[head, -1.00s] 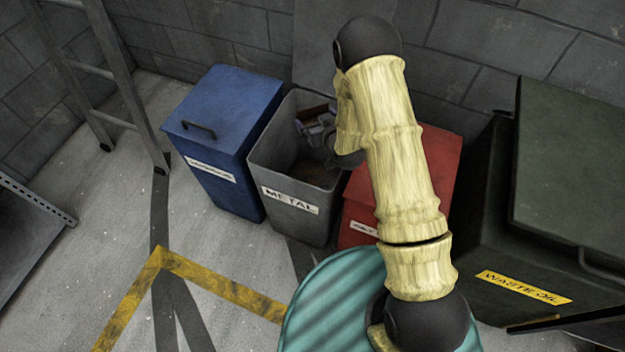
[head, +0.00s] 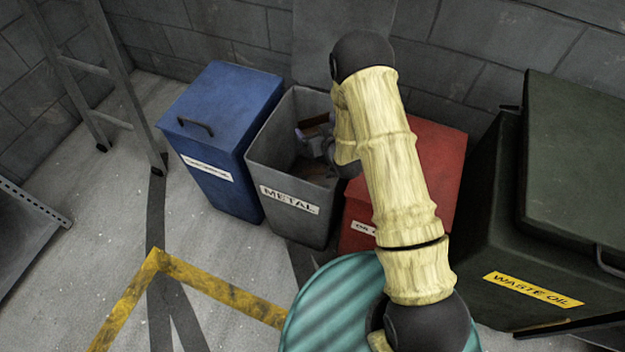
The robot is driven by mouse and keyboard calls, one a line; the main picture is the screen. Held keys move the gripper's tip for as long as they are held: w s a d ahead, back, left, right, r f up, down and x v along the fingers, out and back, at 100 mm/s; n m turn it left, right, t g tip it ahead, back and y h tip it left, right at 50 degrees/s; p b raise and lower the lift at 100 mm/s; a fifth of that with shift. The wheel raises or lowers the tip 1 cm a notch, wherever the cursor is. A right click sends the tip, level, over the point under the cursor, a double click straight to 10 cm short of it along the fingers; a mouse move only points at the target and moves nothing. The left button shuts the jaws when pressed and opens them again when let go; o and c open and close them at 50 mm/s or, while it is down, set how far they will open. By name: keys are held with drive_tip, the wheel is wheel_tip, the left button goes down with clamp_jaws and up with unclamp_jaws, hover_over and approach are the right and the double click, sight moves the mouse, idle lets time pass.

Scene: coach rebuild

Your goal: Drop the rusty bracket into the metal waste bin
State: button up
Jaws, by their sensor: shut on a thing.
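The metal waste bin (head: 264,158) is a grey open-topped bin with a white METAL label, standing between a blue bin and a red bin. My gripper (head: 312,136) is inside the bin's opening, below the rim line in the picture, and partly hidden by my arm. It is shut on the rusty bracket (head: 318,120), a small brown piece showing at the gripper's far side. Most of the bracket is hidden, and its exact shape is hard to tell. Dark brown material shows at the bottom of the bin.
A blue lidded bin (head: 222,110) stands left of the metal bin, a red bin (head: 440,150) right. A dark green waste oil container (head: 540,240) is far right. A teal ribbed drum top (head: 330,305) is in front. A ladder (head: 125,75) leans at left; floor there is clear.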

drive_tip(key=o, duration=0.9)
drive_tip(key=shift+c, duration=0.2)
wheel_tip(320, 180, up, 10)
drive_tip(key=p, duration=0.2)
idle(0.5)
